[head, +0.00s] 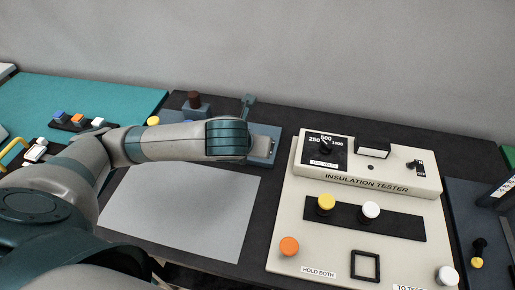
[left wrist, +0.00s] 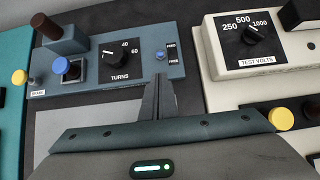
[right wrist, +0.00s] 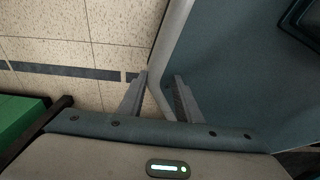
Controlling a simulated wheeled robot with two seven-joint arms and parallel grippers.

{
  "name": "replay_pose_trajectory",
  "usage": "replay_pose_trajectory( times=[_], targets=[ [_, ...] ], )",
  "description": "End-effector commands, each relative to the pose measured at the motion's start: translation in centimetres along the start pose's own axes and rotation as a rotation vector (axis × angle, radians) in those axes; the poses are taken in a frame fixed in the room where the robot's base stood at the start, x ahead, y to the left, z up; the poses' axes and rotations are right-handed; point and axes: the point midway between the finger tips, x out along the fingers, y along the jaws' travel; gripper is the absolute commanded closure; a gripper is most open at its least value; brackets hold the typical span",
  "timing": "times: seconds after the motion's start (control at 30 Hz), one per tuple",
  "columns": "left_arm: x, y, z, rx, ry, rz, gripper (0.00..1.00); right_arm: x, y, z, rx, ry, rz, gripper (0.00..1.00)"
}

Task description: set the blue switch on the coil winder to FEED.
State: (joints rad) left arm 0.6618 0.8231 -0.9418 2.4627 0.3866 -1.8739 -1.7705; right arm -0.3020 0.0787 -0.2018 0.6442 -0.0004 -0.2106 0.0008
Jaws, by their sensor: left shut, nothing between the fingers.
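The coil winder (left wrist: 105,80) is a blue-grey panel at the top of the left wrist view, with a TURNS dial (left wrist: 116,54). The small blue switch (left wrist: 161,53) sits at its right side, between two tiny labels, one above and one below; its exact setting is too small to tell. My left gripper (left wrist: 158,78) is shut and empty, its fingertips just below the switch in that picture; I cannot tell whether they touch. In the head view my arm hides most of the winder (head: 264,158). My right gripper (right wrist: 160,74) is open and empty, away from the winder.
The insulation tester (head: 375,180) stands to the right of the winder. A grey sheet (head: 185,210) lies in front. A brown knob (left wrist: 45,25) and a larger blue button (left wrist: 61,66) are on the winder's left. The right wrist view shows tiled floor (right wrist: 110,20).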

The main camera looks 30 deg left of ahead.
Motion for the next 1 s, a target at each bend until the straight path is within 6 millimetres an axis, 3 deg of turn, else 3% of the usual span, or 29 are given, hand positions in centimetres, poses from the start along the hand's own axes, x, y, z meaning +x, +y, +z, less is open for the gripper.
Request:
replay_pose_trajectory(
  times=[0.57,1.0],
  targets=[
    [0.8,0.0,-0.1,-0.001,0.002,0.002,1.00,0.0,0.0,0.2,0.000,-0.004,0.000,0.69],
    [6.5,0.1,-0.1,-0.001,0.003,0.002,1.00,-0.5,0.1,1.6,0.001,-0.037,0.001,0.69]
  ],
)
